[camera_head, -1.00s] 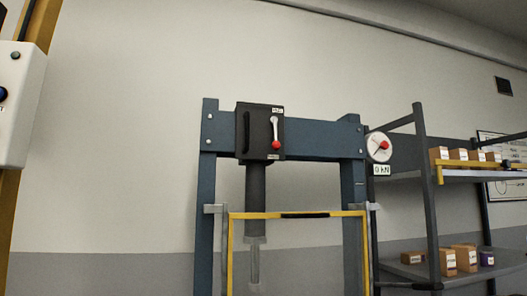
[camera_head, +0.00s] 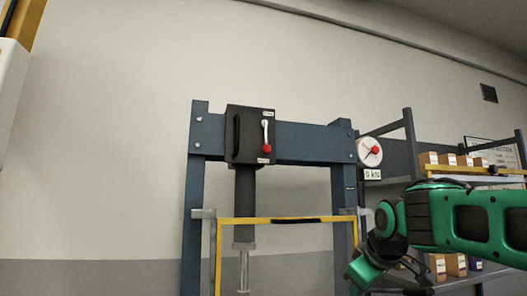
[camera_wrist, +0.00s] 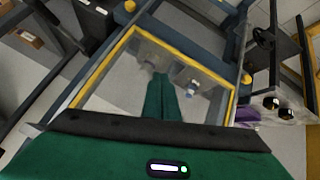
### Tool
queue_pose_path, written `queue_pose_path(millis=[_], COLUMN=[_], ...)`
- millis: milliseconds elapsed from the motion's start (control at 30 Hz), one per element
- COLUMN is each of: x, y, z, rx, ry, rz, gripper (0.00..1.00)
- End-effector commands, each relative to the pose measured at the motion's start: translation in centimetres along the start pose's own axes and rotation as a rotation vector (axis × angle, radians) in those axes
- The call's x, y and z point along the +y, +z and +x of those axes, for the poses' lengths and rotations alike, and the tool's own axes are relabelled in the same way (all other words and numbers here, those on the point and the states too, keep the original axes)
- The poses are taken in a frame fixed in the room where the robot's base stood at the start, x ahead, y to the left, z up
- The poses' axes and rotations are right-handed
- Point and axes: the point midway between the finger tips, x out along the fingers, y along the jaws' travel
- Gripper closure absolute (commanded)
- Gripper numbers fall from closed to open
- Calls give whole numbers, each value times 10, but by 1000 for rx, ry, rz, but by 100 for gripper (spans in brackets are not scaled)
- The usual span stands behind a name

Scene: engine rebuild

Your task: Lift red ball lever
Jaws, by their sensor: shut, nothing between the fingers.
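The red ball lever (camera_head: 266,134) is a pale lever on the front of a black box (camera_head: 240,136) on the blue press frame. It hangs down, with its red ball at the lower end. My green arm enters the head view from the right, in front of the shelf, and stands apart to the right of the lever. My gripper (camera_wrist: 160,76) shows in the wrist view as two narrow green fingers together, with nothing between them, over the yellow-edged clear guard. The lever cannot be made out in the wrist view.
A yellow-edged guard (camera_head: 272,220) covers the press front below the crossbeam. A round gauge (camera_head: 369,152) with a red centre and a "0 kN" label sits right of the lever. Shelves with boxes (camera_head: 428,159) stand at right. Wall space above the press is clear.

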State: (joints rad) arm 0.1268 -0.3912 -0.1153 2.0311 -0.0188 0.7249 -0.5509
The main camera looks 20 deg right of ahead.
Motion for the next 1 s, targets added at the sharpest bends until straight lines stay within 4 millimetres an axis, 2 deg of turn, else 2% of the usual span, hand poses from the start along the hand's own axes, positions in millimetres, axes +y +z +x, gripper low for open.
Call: queue_pose_path(millis=[33,67,100,167,200,300,400,500,600,1000], x=[7,10,12,12,11,4,-3,-10,-13,-14], y=[-55,-85,-125,-181,-214,-283,-330,-357,-370,-373], z=[-16,-28,-45,-74,-94,-148,-194,-226,-243,-246], rx=[108,169,251,369,442,605,725,803,840,848], ry=[30,50,81,132,168,264,349,411,445,453], rz=[-111,-179,-267,-393,-470,-634,-752,-826,-861,-870], gripper=[100,100,100,100,100,100,100,100,100,100])
